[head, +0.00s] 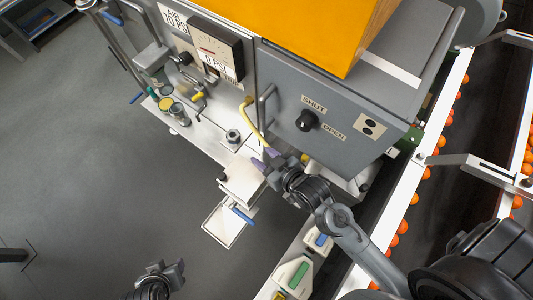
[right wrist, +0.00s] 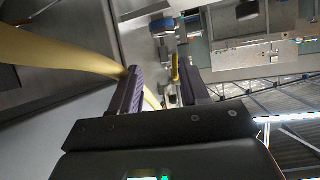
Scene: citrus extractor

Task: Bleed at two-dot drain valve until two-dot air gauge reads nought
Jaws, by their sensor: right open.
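A dark knob (head: 306,121) sits on the grey machine front between the words SHUT and OPEN, with a plate of two dots (head: 369,127) to its right. A boxed gauge (head: 215,45) stands up and left of it; a "0 PSI" label shows on its lower face. Any dots on the gauge cannot be made out. My right gripper (head: 264,158) is open below and left of the knob, near the lower end of a yellow hose (head: 250,120). Its purple fingers (right wrist: 160,88) show empty in the right wrist view. My left gripper (head: 155,283) is at the bottom left; its fingers are unclear.
An "AIR 70 PSI" sign (head: 174,18) is at the top left of the machine. A white shelf (head: 205,135) with small jars juts out below the gauge. A conveyor rail (head: 405,185) with oranges runs along the right. Open grey floor (head: 90,170) lies to the left.

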